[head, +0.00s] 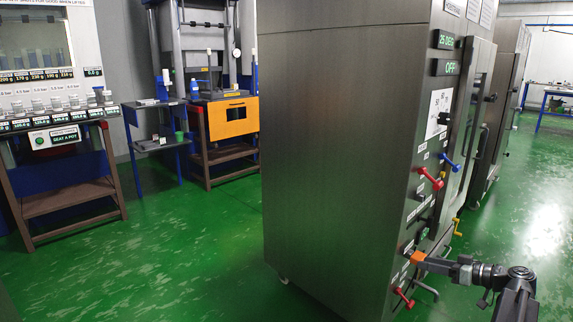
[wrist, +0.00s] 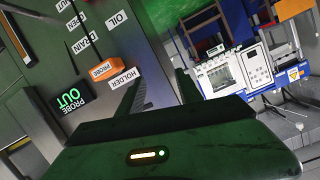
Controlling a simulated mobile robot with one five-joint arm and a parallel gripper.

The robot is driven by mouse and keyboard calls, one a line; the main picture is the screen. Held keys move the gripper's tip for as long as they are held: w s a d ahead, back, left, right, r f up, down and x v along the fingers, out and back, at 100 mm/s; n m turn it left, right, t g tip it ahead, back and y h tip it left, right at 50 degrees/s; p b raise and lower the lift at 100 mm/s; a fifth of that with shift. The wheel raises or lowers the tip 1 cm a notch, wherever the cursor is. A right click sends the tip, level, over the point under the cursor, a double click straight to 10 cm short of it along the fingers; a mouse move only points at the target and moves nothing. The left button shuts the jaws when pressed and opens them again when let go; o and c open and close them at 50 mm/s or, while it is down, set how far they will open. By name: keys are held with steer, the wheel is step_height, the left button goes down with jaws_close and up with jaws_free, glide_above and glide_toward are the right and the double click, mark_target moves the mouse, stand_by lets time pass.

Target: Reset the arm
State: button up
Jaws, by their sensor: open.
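My arm reaches in from the lower right of the head view, with my gripper (head: 428,262) close to the side panel of a tall dark metal cabinet (head: 345,130). An orange piece (head: 417,257) is just at the gripper's tip in that view; I cannot tell whether they touch. In the wrist view my gripper (wrist: 158,84) has its two dark fingers apart, with nothing seen between them. An orange block marked PROBE (wrist: 103,68) and a HOLDER label (wrist: 123,77) lie left of the fingers. A small display (wrist: 69,100) reads PROBE OUT.
The panel carries a red lever (head: 431,179), a blue lever (head: 450,162) and a lower red handle (head: 404,298). A bench with pots (head: 68,188) stands at the left, and an orange-fronted stand (head: 232,118) at the back. Green floor (head: 180,250) is clear left of the cabinet.

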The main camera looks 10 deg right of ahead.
steer(key=w+a+f+m+g+p, duration=0.15)
steer(key=a+f+g, duration=0.25)
steer(key=a, duration=0.8)
steer(key=w+a+f+n+g+p, duration=0.1)
steer(key=w+a+f+g, duration=0.25)
steer(key=a, duration=0.75)
steer(key=s+a+f+m+g+h+p, duration=0.1)
steer(key=s+a+f+g+h+p, duration=0.2)
steer(key=a, duration=0.7)
steer(key=s+a+m+g+h+p, duration=0.15)
steer(key=s+a+h, duration=0.25)
steer(key=a, duration=0.6)
step_height(320, 180, up, 38)
steer(key=h+p, duration=0.1)
steer(key=p, duration=3.6)
steer(key=shift+s+f+g, duration=0.2)
steer(key=shift+s+g, duration=0.1)
steer(key=shift+g, duration=0.1)
steer(key=shift+d, duration=0.1)
